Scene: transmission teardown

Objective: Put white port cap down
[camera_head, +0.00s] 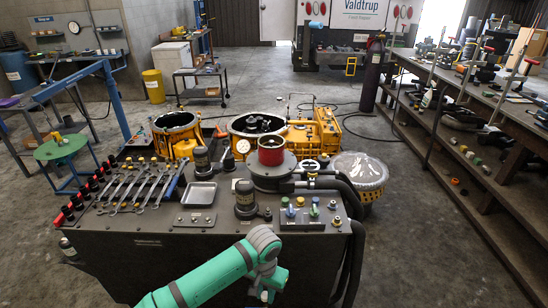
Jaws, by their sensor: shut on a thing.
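My green and grey arm reaches in from the bottom edge and bends down in front of the dark workbench (130,240). My gripper (265,294) is small and low at the bottom edge, in front of the bench's front face. It is shut on a small pale thing, which I take as the white port cap (264,296); its shape is hard to make out. A row of small coloured port fittings (315,202), including a blue and a green one, stands on a plate at the bench's front right.
A metal tray (199,194) and a row of wrenches (140,186) lie on the bench's left. Black hoses (350,200) curve over the right end. Yellow transmission housings (315,132) stand behind.

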